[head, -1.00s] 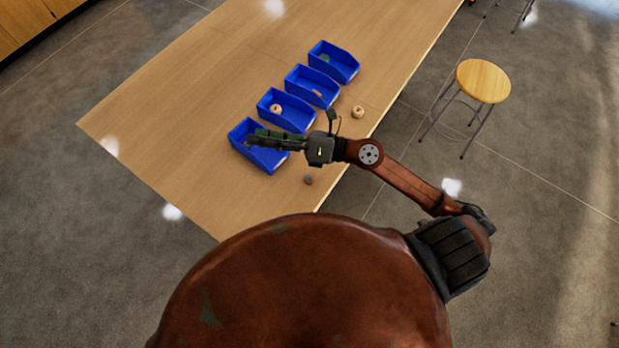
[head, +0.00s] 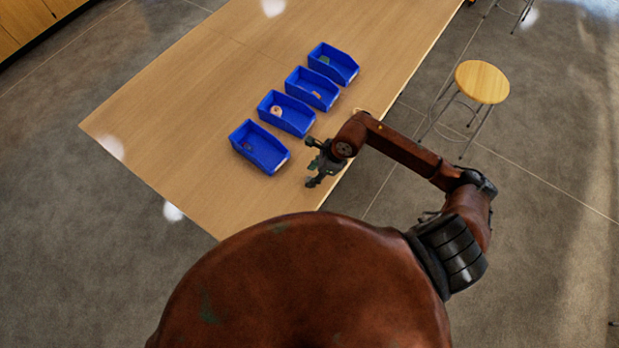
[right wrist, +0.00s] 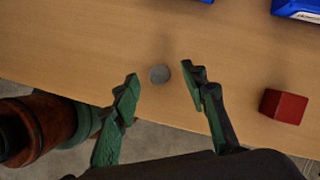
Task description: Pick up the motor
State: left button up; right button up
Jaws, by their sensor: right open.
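The motor appears to be a small grey round piece (right wrist: 159,75) on the wooden table, seen from above in the right wrist view. My left gripper is not in view.
Several blue bins stand in a row on the table (head: 180,130), the nearest bin (head: 259,147) left of my right gripper. A red block (right wrist: 284,106) lies right of the fingers in the wrist view. A stool (head: 482,82) stands beyond the table's right edge.

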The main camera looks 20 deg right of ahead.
aim_at(310, 177)
jog(key=shift+x, duration=1.55)
jog(key=shift+r, duration=0.1)
grip_shut()
